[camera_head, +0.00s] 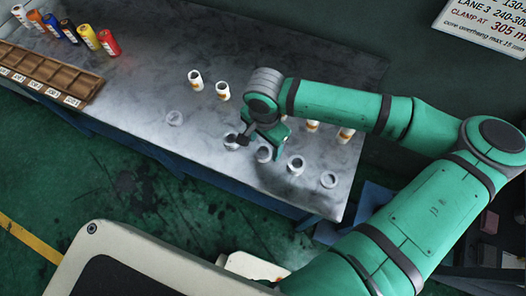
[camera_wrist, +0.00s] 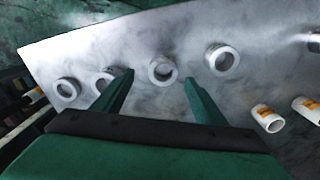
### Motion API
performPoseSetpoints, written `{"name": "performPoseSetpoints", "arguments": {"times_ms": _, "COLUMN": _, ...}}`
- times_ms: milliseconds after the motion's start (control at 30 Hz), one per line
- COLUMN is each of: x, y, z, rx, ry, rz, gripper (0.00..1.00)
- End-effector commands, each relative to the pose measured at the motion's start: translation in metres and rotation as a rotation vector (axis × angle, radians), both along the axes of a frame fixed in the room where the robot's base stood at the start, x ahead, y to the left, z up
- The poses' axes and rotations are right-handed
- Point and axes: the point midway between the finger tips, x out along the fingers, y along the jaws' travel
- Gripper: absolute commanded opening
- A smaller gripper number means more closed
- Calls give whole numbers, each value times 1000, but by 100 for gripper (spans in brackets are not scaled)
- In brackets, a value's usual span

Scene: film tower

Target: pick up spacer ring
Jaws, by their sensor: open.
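Several pale grey spacer rings lie in a row on the grey table. One ring (camera_wrist: 152,71) appears between my two fingertips in the wrist view. It is likely the ring just below my gripper (camera_head: 256,139) in the head view (camera_head: 263,158). Another ring stands to its left there (camera_head: 231,146), partly behind a dark part of my gripper, and two others are to the right (camera_head: 295,171) (camera_head: 328,185). In the wrist view my gripper (camera_wrist: 158,76) is open and empty, its green fingers pointing at the table. I cannot tell its exact height above the ring.
Coloured bottles (camera_head: 88,37) and a wooden compartment rack (camera_head: 45,75) are at the left. The table (camera_head: 130,90) is clear between.

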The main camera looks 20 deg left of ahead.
Motion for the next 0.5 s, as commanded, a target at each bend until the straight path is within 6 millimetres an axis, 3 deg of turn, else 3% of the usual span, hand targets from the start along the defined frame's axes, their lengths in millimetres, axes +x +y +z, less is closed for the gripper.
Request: {"name": "performPoseSetpoints", "arguments": {"times_ms": 500, "x": 2, "y": 6, "z": -52, "rx": 2, "ry": 1, "rz": 0, "gripper": 65}}
